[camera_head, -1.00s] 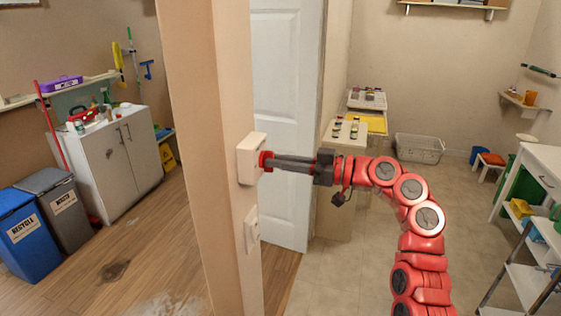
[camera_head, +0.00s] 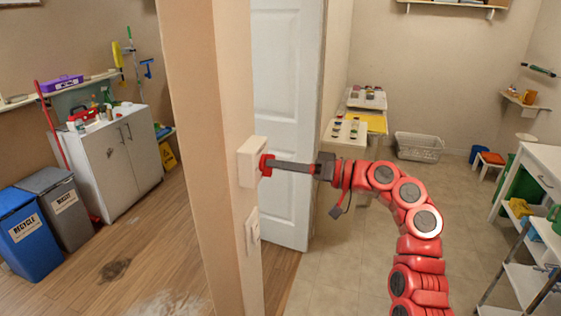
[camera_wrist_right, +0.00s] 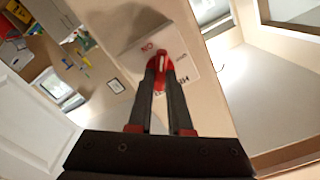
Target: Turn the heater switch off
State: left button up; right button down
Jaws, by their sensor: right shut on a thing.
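The heater switch is a white box (camera_head: 248,163) on the end face of the beige wall, with a red round knob (camera_head: 265,165) on its front. My right gripper (camera_head: 277,164) reaches in from the right and is shut on the red knob. In the right wrist view the switch plate (camera_wrist_right: 187,65) carries small lettering around the knob (camera_wrist_right: 160,58), some of it red and hard to read. A pale line shows on the knob between my right gripper's fingertips (camera_wrist_right: 161,72). My left gripper is not in view.
A white wall plate (camera_head: 252,231) sits below the switch. A white door (camera_head: 287,110) stands behind my right gripper. Recycling bins (camera_head: 30,232) and a grey cabinet (camera_head: 118,165) are at left. A white shelf unit (camera_head: 525,285) stands at right. Tiled floor between is clear.

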jog(key=m+p, duration=0.7)
jog(key=m, duration=0.4)
jog(key=shift+p, duration=0.3)
jog(key=shift+f, duration=0.1)
jog(key=c, duration=0.8)
grip_release()
jog(key=shift+c, duration=0.2)
